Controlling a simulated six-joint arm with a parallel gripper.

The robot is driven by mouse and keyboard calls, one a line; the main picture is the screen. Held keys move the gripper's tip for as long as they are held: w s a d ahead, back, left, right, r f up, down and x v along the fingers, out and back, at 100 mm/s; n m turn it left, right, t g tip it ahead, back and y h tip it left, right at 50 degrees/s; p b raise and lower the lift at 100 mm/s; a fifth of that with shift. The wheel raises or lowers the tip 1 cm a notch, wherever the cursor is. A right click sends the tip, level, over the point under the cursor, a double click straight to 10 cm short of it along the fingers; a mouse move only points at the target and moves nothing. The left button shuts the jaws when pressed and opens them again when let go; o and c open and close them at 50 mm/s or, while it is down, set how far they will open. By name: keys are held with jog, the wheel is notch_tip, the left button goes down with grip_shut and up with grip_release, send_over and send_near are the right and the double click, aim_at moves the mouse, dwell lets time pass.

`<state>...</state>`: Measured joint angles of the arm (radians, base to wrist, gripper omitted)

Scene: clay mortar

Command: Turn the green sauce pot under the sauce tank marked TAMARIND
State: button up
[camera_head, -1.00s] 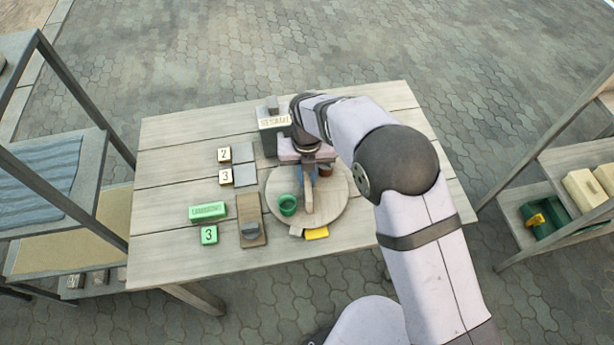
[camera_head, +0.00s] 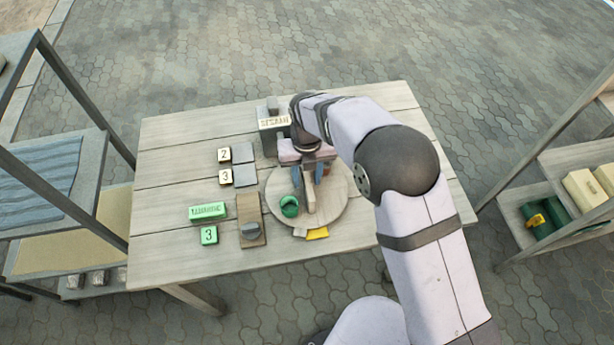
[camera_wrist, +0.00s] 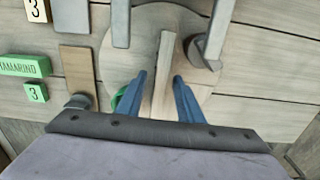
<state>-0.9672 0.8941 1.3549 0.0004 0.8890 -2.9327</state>
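A green sauce pot (camera_head: 289,207) stands on the left part of a round wooden turntable (camera_head: 338,206). In the wrist view the pot (camera_wrist: 121,100) is partly hidden by my left finger. A wooden bar (camera_head: 309,197) lies across the turntable. My gripper (camera_wrist: 161,73) is over the turntable, its two blue fingers apart on either side of the bar, with visible gaps. The TAMARIND marking is on a green block (camera_head: 208,211) at the table's left; it also shows in the wrist view (camera_wrist: 25,66). I cannot tell which tank it belongs to.
A tank with a pale SESAME label (camera_head: 273,123) stands behind the turntable. A green block marked 3 (camera_head: 209,235), a brown board (camera_head: 249,211) and tiles marked 2 and 3 (camera_head: 225,176) lie left. A yellow piece (camera_head: 317,233) is at the front rim. Shelves flank the table.

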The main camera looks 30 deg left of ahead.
aim_at(306, 177)
dwell(0.3)
jog(key=shift+r+b, duration=0.9)
jog(key=shift+r, duration=2.75)
jog(key=shift+s, duration=0.2)
jog(key=c, duration=0.7)
jog(key=s+a+n, duration=0.1)
jog(key=s+a, duration=0.1)
jog(key=s, duration=0.2)
jog(key=s+a+n, duration=0.1)
jog(key=s+a, duration=0.1)
jog(key=s, duration=0.2)
jog(key=s+a+n, duration=0.1)
jog(key=s+a, duration=0.2)
jog(key=s, duration=0.1)
jog(key=shift+s+f, duration=0.15)
jog(key=shift+f, duration=0.2)
grip_shut()
jog(key=s+a+r+t, duration=0.1)
jog(key=s, duration=0.3)
jog(key=w+d+r+m+t+h, duration=0.1)
jog(key=w+d+m, duration=0.1)
jog(key=m, duration=0.8)
jog(key=w+d+r+m+t+h, duration=0.1)
jog(key=d+r+m+h, duration=0.1)
jog(key=m, duration=0.9)
jog(key=shift+w+d+r+b, duration=0.3)
jog(key=shift+w+d, duration=0.05)
jog(key=shift+d, duration=0.15)
